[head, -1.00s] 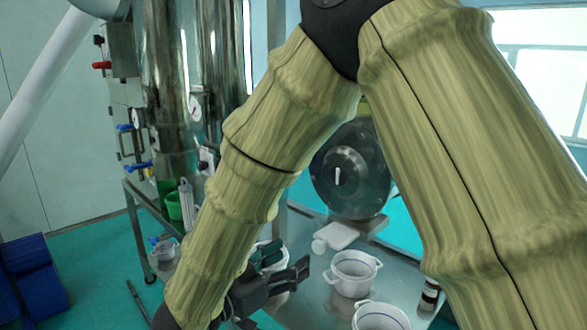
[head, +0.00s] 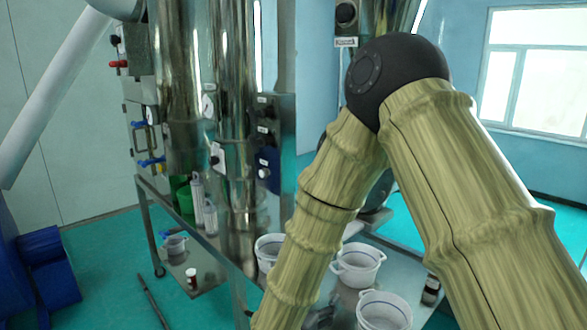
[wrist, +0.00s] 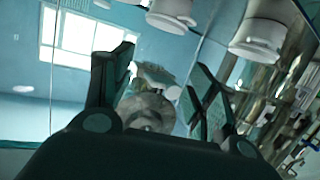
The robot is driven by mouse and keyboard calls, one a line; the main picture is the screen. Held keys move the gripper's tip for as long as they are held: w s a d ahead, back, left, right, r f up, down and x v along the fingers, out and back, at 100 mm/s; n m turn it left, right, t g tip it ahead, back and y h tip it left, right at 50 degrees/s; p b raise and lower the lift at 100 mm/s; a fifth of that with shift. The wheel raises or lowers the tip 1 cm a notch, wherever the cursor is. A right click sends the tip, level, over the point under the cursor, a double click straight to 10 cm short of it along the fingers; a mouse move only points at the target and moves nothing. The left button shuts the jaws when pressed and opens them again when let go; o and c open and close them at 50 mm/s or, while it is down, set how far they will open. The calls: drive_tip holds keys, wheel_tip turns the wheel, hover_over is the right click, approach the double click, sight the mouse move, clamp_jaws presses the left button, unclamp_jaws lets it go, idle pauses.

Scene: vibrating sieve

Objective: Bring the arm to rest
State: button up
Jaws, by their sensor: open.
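My arm stands folded in the head view, its dark elbow joint (head: 400,82) high and the forearm (head: 310,240) slanting down to the left. My gripper (wrist: 160,66) shows in the wrist view with its two dark fingers spread apart and nothing held between them. In the head view the gripper is mostly hidden behind the forearm and at the bottom edge. A round grey metal part shows beyond the fingers in the wrist view, apart from them.
White pots (head: 358,265) and (head: 384,312) stand on the metal table at my forearm's right. Another white pot (head: 268,250) is to its left. Tall steel columns (head: 180,90) with a control box (head: 272,145) rise at left. Blue bins (head: 45,265) stand on the floor.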

drive_tip(key=s+d+f+n+g+y, duration=0.1)
drive_tip(key=s+d+f+y, duration=0.15)
drive_tip(key=f, duration=0.45)
drive_tip(key=s+d+f+n+g+y, duration=0.1)
drive_tip(key=s+d+f+g, duration=0.15)
drive_tip(key=f, duration=0.55)
drive_tip(key=s+d+f+n+g+y, duration=0.1)
drive_tip(key=s+d+f+y, duration=0.15)
drive_tip(key=f, duration=0.45)
drive_tip(key=s+d+f+n+g+y, duration=0.1)
drive_tip(key=s+d+f+g, duration=0.3)
drive_tip(key=s, duration=0.5)
drive_tip(key=s+d+f+n+g, duration=0.1)
drive_tip(key=s+d+f, duration=0.1)
drive_tip(key=s+f, duration=0.55)
drive_tip(key=s+d+f+g+y, duration=0.1)
drive_tip(key=s+d+f+g, duration=0.2)
drive_tip(key=s, duration=0.7)
wheel_tip(320, 180, down, 12)
drive_tip(key=b, duration=1.2)
drive_tip(key=shift+s+d, duration=0.25)
drive_tip(key=shift+d, duration=0.1)
